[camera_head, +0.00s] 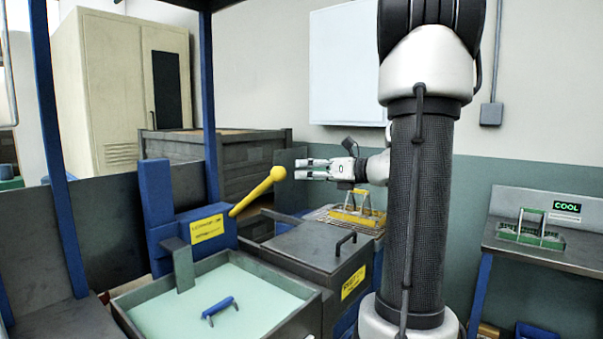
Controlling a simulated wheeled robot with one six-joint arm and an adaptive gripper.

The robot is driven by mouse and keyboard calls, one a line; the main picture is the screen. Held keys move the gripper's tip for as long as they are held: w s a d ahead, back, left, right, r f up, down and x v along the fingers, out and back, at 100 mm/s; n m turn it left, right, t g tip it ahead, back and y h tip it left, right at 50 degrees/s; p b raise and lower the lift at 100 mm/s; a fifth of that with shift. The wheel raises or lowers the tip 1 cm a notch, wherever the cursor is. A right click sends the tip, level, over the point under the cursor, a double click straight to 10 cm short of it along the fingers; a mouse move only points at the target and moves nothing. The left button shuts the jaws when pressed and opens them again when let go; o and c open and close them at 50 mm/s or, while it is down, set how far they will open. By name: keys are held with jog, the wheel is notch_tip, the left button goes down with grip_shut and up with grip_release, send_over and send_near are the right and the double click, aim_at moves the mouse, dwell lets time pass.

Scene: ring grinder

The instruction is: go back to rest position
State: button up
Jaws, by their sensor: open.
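My gripper (318,169) is in the middle of the picture, held level and pointing left. Its fingers are apart and nothing shows between them. My arm rises large at the right of the centre and hides part of the wall and bench behind it. A yellow-handled rack (352,212) stands below and to the right of the gripper, on a grate beside the machine. The gripper appears above it and apart from it. The yellow-knobbed lever (258,190) is to the left of the gripper, slanting up to the right.
A basin of pale green liquid (175,311) with a blue handle (219,309) is at the front. A grey lidded box (312,240) stands beside it. Blue posts (209,100) rise at the left.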

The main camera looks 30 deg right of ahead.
dwell(0.6)
jog(key=s+a+f+n+g+h, duration=0.1)
jog(key=s+a+f+n+g, duration=0.1)
jog(key=s+f+n+g, duration=0.45)
jog(key=s+a+f+n+g, duration=0.3)
jog(key=s+f+n, duration=0.4)
jog(key=s+n, duration=0.25)
jog(key=s+n+g+h, duration=0.3)
jog(key=s+n+h, duration=0.2)
jog(key=s+n, duration=0.6)
jog(key=w+a+r+n+t, duration=0.1)
jog(key=a+r+n, duration=0.3)
jog(key=n, duration=0.3)
jog(key=shift+w+a+t+h, duration=0.35)
jog(key=shift+w+a+h, duration=0.05)
jog(key=shift+a, duration=0.25)
